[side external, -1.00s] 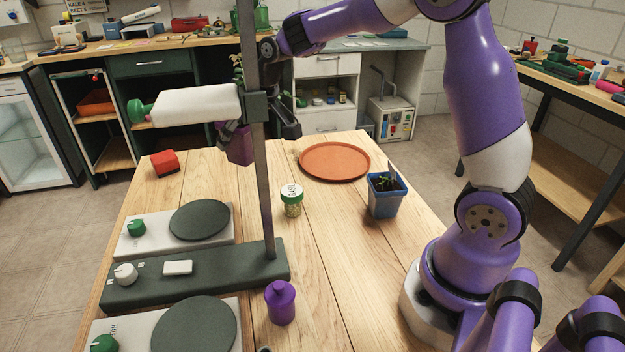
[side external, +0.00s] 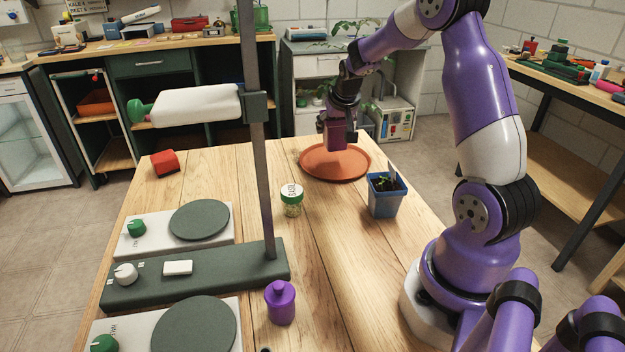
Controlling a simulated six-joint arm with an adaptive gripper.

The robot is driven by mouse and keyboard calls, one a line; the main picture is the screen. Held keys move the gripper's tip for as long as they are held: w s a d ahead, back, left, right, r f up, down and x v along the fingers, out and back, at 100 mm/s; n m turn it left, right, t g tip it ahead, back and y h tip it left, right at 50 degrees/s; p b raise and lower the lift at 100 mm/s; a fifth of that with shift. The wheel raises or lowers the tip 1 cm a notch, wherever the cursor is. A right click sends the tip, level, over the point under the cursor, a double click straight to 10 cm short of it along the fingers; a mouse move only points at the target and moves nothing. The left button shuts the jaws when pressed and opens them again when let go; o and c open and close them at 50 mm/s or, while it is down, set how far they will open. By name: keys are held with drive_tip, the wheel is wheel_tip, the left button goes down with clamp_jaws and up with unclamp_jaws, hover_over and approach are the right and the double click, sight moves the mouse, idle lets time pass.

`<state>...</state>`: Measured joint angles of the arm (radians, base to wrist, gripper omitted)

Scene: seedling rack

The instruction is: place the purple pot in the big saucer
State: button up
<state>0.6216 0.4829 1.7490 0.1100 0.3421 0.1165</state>
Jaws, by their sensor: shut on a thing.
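The purple pot (side external: 335,137) with a leafy seedling (side external: 352,42) is held in my gripper (side external: 338,118). My gripper is shut on the pot, and its fingers hide part of it. The big saucer (side external: 316,170) is a round terracotta dish at the far right of the wooden table. The pot is over the saucer's back half. I cannot tell whether its base touches the saucer.
A blue pot (side external: 384,197) with a small plant stands right of the saucer. A basil jar (side external: 291,203) stands in front. A dark upright post (side external: 262,180), hot plates (side external: 199,220), a purple bottle (side external: 281,303) and a red block (side external: 164,162) are to the left.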

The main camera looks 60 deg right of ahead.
sight(335, 139)
drive_tip(key=shift+d+f, duration=0.15)
drive_tip(key=shift+f, duration=1.95)
drive_tip(key=shift+f, duration=0.1)
drive_tip(key=o, duration=1.2)
drive_tip(key=shift+o, duration=0.2)
